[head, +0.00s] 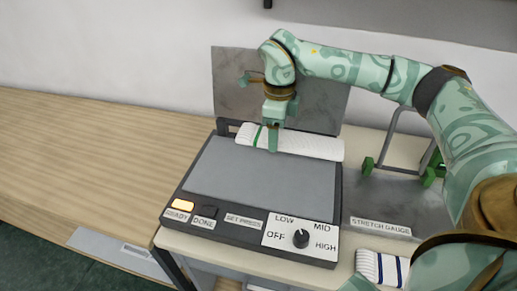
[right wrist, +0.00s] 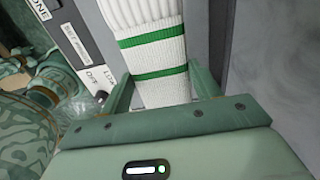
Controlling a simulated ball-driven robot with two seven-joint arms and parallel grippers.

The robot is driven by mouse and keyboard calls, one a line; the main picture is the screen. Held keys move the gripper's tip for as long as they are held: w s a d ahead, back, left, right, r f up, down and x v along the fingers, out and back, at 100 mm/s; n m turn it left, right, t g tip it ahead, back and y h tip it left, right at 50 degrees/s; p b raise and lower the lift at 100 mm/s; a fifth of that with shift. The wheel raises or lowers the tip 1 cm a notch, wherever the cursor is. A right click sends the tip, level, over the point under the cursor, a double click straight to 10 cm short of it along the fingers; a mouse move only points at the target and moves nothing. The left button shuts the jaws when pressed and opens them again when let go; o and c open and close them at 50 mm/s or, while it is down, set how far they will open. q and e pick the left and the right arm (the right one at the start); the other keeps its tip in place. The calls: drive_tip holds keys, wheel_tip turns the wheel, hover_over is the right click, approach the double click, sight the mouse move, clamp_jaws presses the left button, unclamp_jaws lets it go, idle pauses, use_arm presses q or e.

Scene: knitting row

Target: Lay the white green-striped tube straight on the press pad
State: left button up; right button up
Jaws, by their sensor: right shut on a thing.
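The white tube (head: 312,145) with green stripes lies straight across the back of the grey press pad (head: 258,175), left to right. I cannot tell whether it rests on the pad or is held just above it. My right gripper (head: 274,140) comes down from above and is shut on the tube near its striped left end. In the right wrist view, the ribbed tube (right wrist: 160,58) runs between the two fingers of the gripper (right wrist: 165,90), with two green stripes showing. My left gripper is not in view.
The press has a lit READY lamp (head: 183,205), a DONE lamp and a dial (head: 301,238) in front. An upright grey plate (head: 232,85) stands behind. The stretch gauge (head: 380,205) and a blue-striped white tube (head: 368,264) are at right. The wooden table (head: 90,150) is clear at left.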

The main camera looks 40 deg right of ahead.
drive_tip(key=b, duration=0.2)
hover_over(257, 156)
drive_tip(key=s, duration=0.1)
wheel_tip(257, 156, down, 6)
drive_tip(key=shift+w+f+b, duration=0.35)
drive_tip(key=shift+f+b, duration=0.05)
wheel_tip(257, 156, down, 4)
drive_tip(key=shift+w+r+b, duration=0.15)
drive_tip(key=shift+r+b, duration=0.05)
drive_tip(key=shift+b, duration=0.6)
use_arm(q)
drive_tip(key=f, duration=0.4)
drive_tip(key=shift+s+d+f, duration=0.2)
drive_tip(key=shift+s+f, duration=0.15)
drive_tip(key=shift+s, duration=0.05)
use_arm(e)
drive_tip(key=shift+r, duration=0.2)
drive_tip(key=o, duration=0.9)
drive_tip(key=shift+f, duration=0.1)
drive_tip(key=shift+o, duration=0.2)
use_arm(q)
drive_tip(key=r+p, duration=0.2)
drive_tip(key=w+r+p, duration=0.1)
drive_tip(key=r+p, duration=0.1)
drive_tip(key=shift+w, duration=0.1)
use_arm(e)
wheel_tip(257, 156, up, 12)
